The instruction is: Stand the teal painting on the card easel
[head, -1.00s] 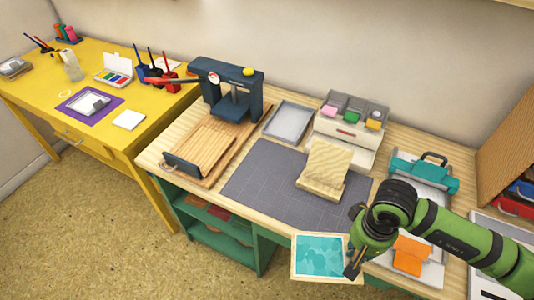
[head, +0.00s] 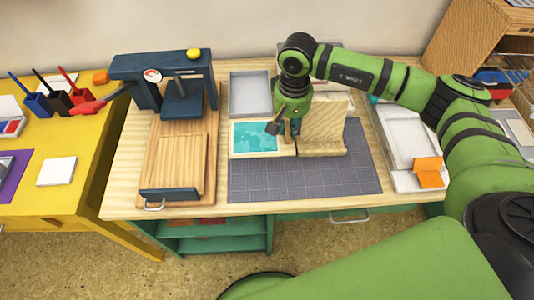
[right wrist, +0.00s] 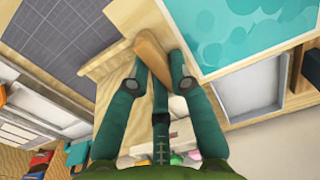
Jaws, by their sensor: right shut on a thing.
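The teal painting (head: 255,137), a flat card with a pale border, is just left of the card easel in the head view. It fills the top right of the right wrist view (right wrist: 245,30). The pale wooden card easel (head: 325,125) has a leaning board and a front ledge, and stands on the grey mat. My right gripper (head: 287,128) is between them, shut at the painting's right edge, with a brown piece between its fingers in the right wrist view (right wrist: 155,75). The arm hides part of the easel's left side. My left gripper is not in view.
The grey mat (head: 300,185) is clear in front of the easel. A dark blue press (head: 165,75) on a wooden board stands to the left. A grey tray (head: 250,95) lies behind the painting. A white tray with an orange piece (head: 428,170) is to the right.

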